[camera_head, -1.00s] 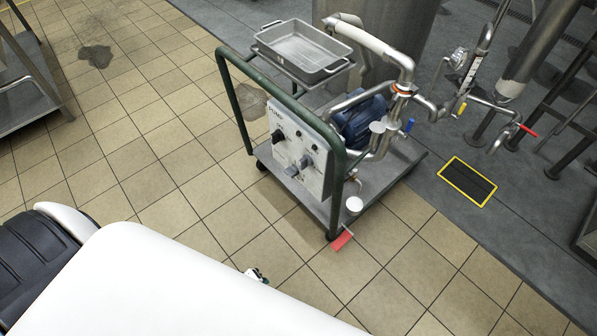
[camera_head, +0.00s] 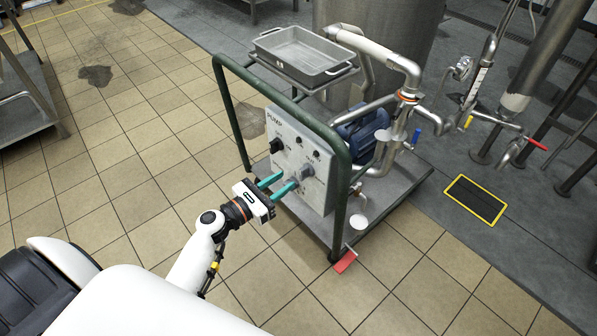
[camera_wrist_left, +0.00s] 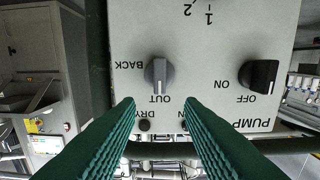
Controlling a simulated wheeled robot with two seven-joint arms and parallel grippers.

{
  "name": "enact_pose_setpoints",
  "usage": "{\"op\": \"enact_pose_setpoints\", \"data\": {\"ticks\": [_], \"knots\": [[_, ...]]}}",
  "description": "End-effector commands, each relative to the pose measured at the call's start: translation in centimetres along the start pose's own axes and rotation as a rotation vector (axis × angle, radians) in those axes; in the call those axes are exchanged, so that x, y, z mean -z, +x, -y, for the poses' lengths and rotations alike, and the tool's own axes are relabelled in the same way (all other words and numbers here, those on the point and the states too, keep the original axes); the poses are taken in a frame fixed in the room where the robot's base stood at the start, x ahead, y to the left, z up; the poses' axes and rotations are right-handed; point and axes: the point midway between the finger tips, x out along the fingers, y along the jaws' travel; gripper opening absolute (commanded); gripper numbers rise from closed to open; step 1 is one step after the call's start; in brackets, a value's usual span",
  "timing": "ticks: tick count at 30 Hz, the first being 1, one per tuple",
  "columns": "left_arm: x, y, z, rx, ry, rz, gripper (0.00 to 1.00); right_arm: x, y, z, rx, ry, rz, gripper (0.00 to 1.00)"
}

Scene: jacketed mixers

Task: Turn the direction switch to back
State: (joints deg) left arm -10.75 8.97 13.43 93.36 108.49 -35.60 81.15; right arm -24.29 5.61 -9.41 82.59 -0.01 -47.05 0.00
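The direction switch is a grey knob (camera_head: 306,172) on the pale pump control panel (camera_head: 318,195). In the left wrist view the panel appears upside down; there the switch (camera_wrist_left: 159,71) has its white mark toward OUT, with BACK lettered to its left. My left gripper (camera_head: 288,180) is in front of the panel, open and empty. In the left wrist view its two green fingers (camera_wrist_left: 158,103) are spread, with the switch lined up between them and slightly above the tips. I cannot tell the exact gap to the panel. My right gripper is not in view.
A black ON/OFF knob (camera_head: 277,146) sits on the same panel. The cart's green tube frame (camera_head: 342,185) arches around the panel. A metal tray (camera_head: 303,55) rests on top, and the blue motor (camera_head: 362,129) is behind. Tiled floor in front is clear.

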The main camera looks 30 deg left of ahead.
Motion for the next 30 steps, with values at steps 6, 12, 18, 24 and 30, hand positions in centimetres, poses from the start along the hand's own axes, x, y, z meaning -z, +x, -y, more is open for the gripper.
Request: {"op": "enact_pose_setpoints", "data": {"ticks": [6,12,18,24,30], "knots": [[0.0,4.1,0.0,0.001,0.001,0.000,0.35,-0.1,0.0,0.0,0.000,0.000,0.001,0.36],[-0.1,6.0,0.0,0.001,0.001,0.001,0.35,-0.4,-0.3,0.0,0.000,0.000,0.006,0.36],[-0.1,6.3,0.0,0.001,0.001,0.002,0.35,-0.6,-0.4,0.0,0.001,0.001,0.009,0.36],[-0.1,6.3,0.0,0.001,0.002,0.002,0.25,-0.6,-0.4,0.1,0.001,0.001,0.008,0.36],[-0.1,6.3,0.0,0.001,0.002,0.002,0.00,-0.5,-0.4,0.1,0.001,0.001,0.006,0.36]]}}
